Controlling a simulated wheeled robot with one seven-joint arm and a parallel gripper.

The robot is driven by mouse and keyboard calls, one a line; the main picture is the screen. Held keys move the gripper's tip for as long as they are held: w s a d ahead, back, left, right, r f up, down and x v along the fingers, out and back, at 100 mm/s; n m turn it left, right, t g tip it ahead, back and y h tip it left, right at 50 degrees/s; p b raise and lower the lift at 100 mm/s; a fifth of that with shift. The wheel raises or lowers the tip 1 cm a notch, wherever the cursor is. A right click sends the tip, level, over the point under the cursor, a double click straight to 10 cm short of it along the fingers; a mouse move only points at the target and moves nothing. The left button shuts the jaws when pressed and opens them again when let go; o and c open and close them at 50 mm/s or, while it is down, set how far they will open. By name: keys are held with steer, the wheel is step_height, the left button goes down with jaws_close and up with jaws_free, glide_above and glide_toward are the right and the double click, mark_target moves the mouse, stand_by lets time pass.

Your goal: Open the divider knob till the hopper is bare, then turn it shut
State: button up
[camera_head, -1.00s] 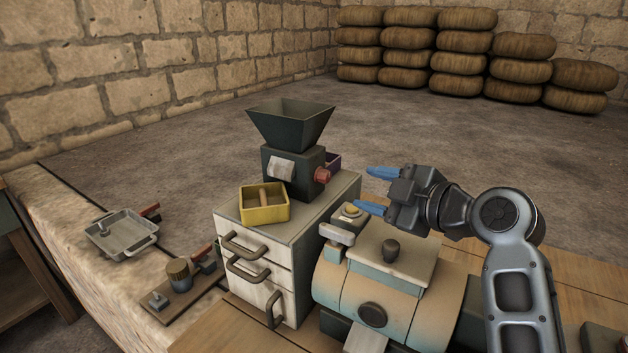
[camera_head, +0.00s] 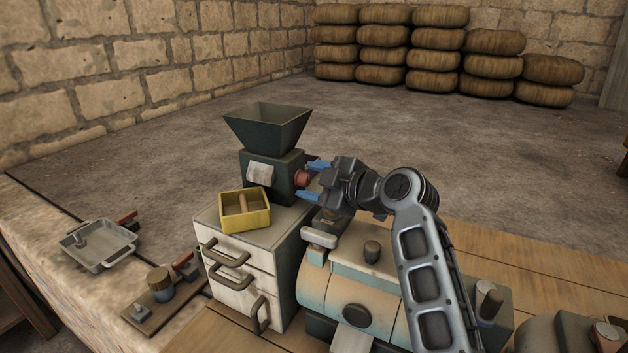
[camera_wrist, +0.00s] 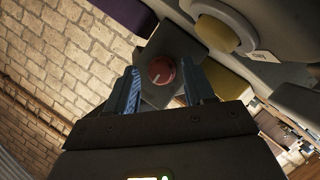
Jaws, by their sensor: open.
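The dark green hopper (camera_head: 268,128) stands on its divider body (camera_head: 268,180) on top of a white drawer cabinet (camera_head: 238,262). The red divider knob (camera_head: 302,178) sits on the body's right side. My gripper (camera_head: 312,180) is open beside the knob, its blue fingers pointing at the body. In the wrist view the knob (camera_wrist: 162,70) shows a pale mark and lies between the open fingers (camera_wrist: 162,90), apparently just beyond or level with their tips. I cannot tell whether they touch it. The hopper's inside looks dark; any contents are not visible.
A yellow divided box (camera_head: 245,223) stands in front of the body on the cabinet. A rounded machine (camera_head: 352,290) with knobs is close beneath my arm. A grey pan (camera_head: 98,246) and a wooden board with a small pot (camera_head: 160,284) lie at left.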

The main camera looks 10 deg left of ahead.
steer(key=shift+c, duration=0.3)
jaws_close()
steer(key=shift+m, duration=0.3)
steer(key=m+g, duration=0.2)
steer(key=shift+w+d+m+b, duration=0.1)
steer(key=shift+w+m+b, duration=0.05)
steer(key=shift+m+b, duration=0.15)
steer(key=m+g, duration=0.2)
steer(key=m, duration=0.1)
steer(key=shift+w+r+y, duration=0.1)
steer(key=shift+w+y, duration=0.05)
steer(key=shift+y, duration=0.25)
steer(key=m+g+b, duration=0.1)
steer(key=m+g, duration=0.1)
steer(key=m, duration=0.1)
steer(key=shift+w+g+y, duration=0.15)
steer(key=shift+g+y, duration=0.15)
steer(key=shift+y, duration=0.1)
steer(key=m+g+y+b, duration=0.1)
steer(key=m, duration=0.1)
steer(key=shift+w+d+m+g, duration=0.1)
steer(key=shift+m+g, duration=0.2)
steer(key=shift+m, duration=0.1)
steer(key=shift+b, duration=0.3)
